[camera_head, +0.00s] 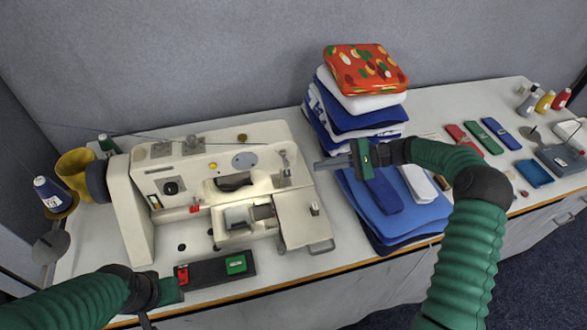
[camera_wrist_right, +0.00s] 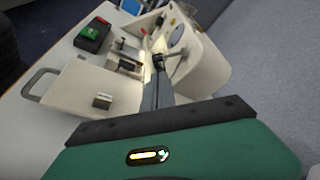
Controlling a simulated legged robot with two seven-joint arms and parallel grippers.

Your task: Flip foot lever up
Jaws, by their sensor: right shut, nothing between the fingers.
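The cream sewing machine (camera_head: 128,212) lies on the left of the table. A small metal lever-like part (camera_head: 284,162) stands at its right end; I take it for the foot lever. In the right wrist view the machine (camera_wrist_right: 208,72) fills the upper middle, and the metal part (camera_wrist_right: 173,64) shows just beyond the fingertips. My right gripper (camera_head: 318,163) is shut and empty, its fingers pointing left at the machine's right end; whether they touch the lever I cannot tell. My left gripper (camera_head: 172,290) is at the lower left, near the machine's front; its jaws are unclear.
A stack of folded cloths (camera_head: 362,120) stands right of the machine, behind my right gripper, with blue cloth (camera_head: 395,215) in front. A black box with red and green switches (camera_head: 210,272) lies at the front edge.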

